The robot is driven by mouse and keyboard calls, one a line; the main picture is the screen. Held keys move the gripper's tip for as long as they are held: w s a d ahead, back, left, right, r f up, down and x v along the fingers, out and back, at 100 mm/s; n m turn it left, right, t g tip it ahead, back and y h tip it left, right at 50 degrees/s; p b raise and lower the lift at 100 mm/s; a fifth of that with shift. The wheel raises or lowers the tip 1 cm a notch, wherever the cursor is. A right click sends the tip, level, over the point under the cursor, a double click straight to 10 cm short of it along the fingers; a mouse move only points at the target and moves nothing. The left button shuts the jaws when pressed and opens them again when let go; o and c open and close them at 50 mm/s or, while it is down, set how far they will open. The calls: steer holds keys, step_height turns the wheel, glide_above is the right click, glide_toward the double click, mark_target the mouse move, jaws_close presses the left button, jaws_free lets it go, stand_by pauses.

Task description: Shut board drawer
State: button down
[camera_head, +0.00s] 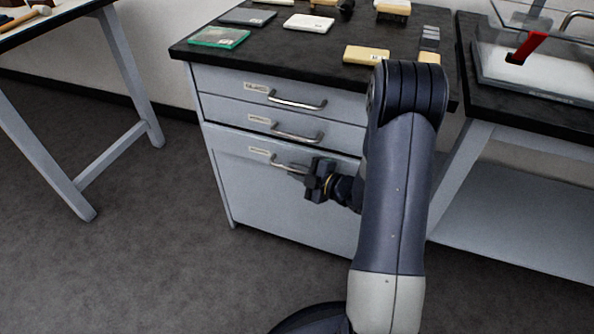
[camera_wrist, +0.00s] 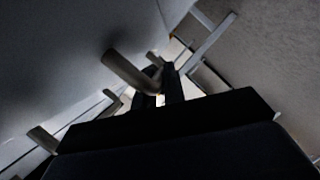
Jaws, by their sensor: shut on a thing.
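A light grey cabinet has three drawer fronts with bar handles and small labels too small to read. The lowest, tall front (camera_head: 270,205) seems to stand slightly proud of the fronts above; I cannot tell how far. My gripper (camera_head: 308,176) is at the right end of this front's handle (camera_head: 284,164) and is shut on it. In the wrist view the handle (camera_wrist: 130,72) runs down to the fingers of my gripper (camera_wrist: 160,88). The fingers and the dark gripper body hide the handle's right end. The upper drawer (camera_head: 285,98) and middle drawer (camera_head: 280,128) look closed.
The dark cabinet top (camera_head: 275,48) carries several boards and blocks, among them a green-edged one (camera_head: 219,37). A bench (camera_head: 510,180) stands close on the right, and a trestle table (camera_head: 75,110) stands at left. Grey floor (camera_head: 130,250) is clear in front.

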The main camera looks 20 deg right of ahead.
steer(key=shift+w+d, duration=0.8)
steer(key=shift+w, duration=0.2)
steer(key=c, duration=1.5)
jaws_free()
steer(key=shift+w, duration=0.1)
steer(key=p+v, duration=0.1)
steer(key=v, duration=1)
steer(key=shift+p, duration=0.35)
steer(key=shift+w+a, duration=0.1)
steer(key=shift+a, duration=0.05)
